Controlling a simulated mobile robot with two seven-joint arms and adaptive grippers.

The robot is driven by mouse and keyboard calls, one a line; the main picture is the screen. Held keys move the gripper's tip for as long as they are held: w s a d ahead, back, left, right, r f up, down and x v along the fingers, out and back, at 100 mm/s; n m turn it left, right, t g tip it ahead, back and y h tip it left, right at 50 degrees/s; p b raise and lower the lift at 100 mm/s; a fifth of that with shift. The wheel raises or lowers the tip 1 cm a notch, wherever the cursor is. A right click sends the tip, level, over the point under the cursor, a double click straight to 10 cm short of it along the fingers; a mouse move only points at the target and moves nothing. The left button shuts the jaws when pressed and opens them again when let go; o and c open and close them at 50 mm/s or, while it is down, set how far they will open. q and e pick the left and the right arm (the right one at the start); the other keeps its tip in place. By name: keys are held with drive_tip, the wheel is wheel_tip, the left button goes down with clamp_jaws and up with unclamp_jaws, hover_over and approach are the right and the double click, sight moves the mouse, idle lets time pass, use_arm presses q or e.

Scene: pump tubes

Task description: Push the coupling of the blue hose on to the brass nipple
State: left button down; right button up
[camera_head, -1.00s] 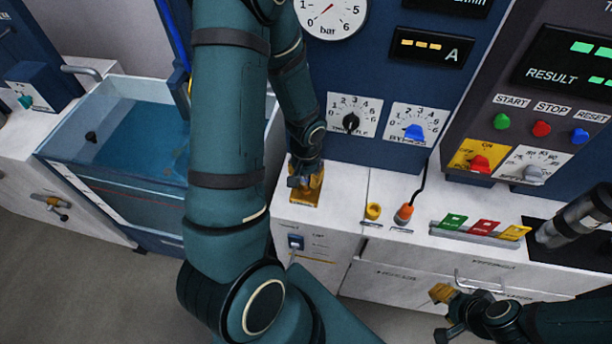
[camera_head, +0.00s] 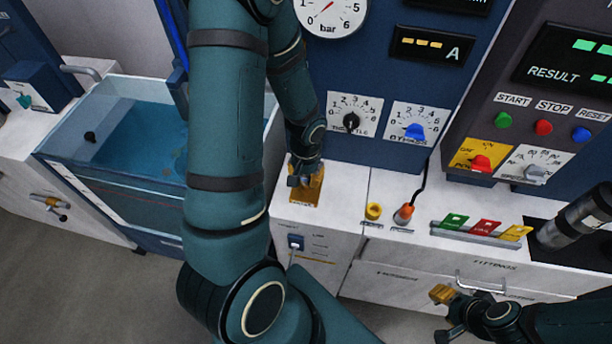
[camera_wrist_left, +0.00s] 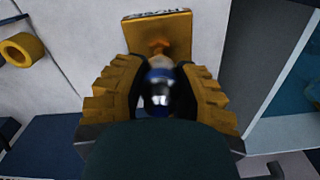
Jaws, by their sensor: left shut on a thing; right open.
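My left gripper (camera_head: 305,178) is low over the yellow plate (camera_head: 305,197) at the left end of the white bench. In the left wrist view its ridged yellow fingers (camera_wrist_left: 160,88) are shut around the blue and silver coupling (camera_wrist_left: 160,98). The brass nipple (camera_wrist_left: 160,47) stands on the yellow plate, straight ahead of the coupling and in line with it. A pale ring shows between them; I cannot tell how far the coupling is on. Part of the blue hose (camera_head: 172,38) shows behind my left arm. My right gripper (camera_head: 445,312) is open, low at the right.
A yellow ring fitting (camera_head: 373,211) and an orange-tipped fitting (camera_head: 404,214) with a black cable stand right of the plate. Green, red and yellow tags (camera_head: 480,228) lie further right. A water tank (camera_head: 130,140) is at left. The dial panel rises close behind the left gripper.

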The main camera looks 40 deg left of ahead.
sight(306, 184)
use_arm(q)
drive_tip(key=shift+f+b, duration=1.75)
drive_tip(key=c, duration=0.7)
unclamp_jaws()
drive_tip(key=shift+r, duration=0.1)
wheel_tip(306, 184, up, 12)
idle(0.8)
